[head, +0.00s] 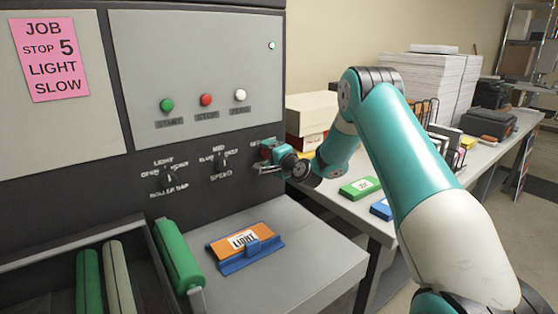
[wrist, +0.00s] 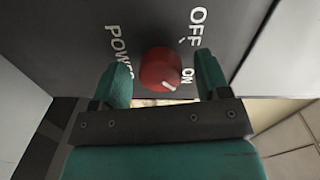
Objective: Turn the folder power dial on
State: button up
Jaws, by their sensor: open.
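The power dial (wrist: 160,69) is a round red knob on the dark panel in the wrist view, with POWER at its left, OFF above right and ON at its right. Its white mark is on the lower right of its face, toward the ON side. My gripper (wrist: 164,76) is open, with one green finger on each side of the dial. I cannot tell whether the fingers touch it. In the head view, my gripper (head: 268,154) is at the right end of the machine's dark panel, and it hides the dial.
The roller gap dial (head: 168,180) and speed dial (head: 220,165) are to the left on the panel. An orange and blue block (head: 240,245) lies on the grey shelf below. A green box (head: 360,187) and paper stacks (head: 425,85) are on the side table.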

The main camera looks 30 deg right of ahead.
jog(key=s+b, duration=0.8)
jog(key=s, duration=0.9)
jog(key=shift+d+r, duration=0.3)
jog(key=shift+s, duration=0.1)
jog(key=s+a+r+n+g+y, duration=0.1)
jog(key=s+a+n+g+y, duration=0.3)
jog(key=a, duration=0.5)
jog(key=s+a+n+g+y, duration=0.2)
jog(key=a+n+g, duration=0.1)
jog(key=a+n, duration=0.4)
jog(key=s+a+r+n+g+y, duration=0.1)
jog(key=s+a+n+g+y, duration=0.25)
jog(key=a, duration=0.65)
jog(key=s+a+n+g+h+p, duration=0.1)
jog(key=s+a+n+g+h, duration=0.2)
jog(key=s, duration=1.6)
jog(key=n+g+h, duration=0.3)
jog(key=n+g, duration=0.1)
jog(key=n, duration=0.1)
jog(key=shift+s+a+f+p, duration=0.2)
jog(key=shift+a+f+p, duration=0.05)
jog(key=shift+f+p, duration=0.15)
